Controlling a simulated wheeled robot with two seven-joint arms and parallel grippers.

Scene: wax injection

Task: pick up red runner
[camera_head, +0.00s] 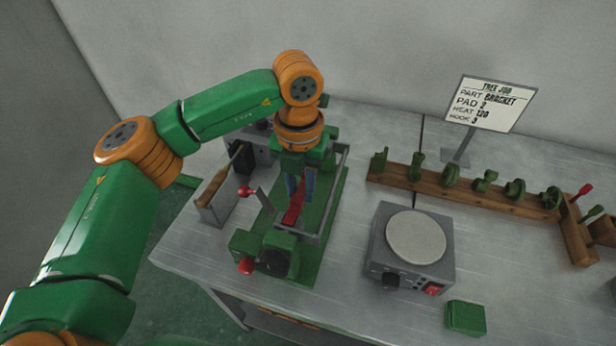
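The red runner (293,212) is a narrow red piece lying lengthwise in the bed of the green machine (327,230) on the bench. My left gripper (300,191) points down over this bed from above. Its two bluish fingers are apart, with the red piece showing between and just below them. I cannot tell whether the fingertips touch it. The far end of the runner is partly hidden by the gripper. My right gripper is not in view.
A hotplate (417,237) stands right of the machine, with a green block (465,317) in front. A wooden rack (470,196) holds several green parts, behind it a sign (490,103). A grey holder (216,203) with a wooden-handled tool stands left. Machine rails flank the gripper closely.

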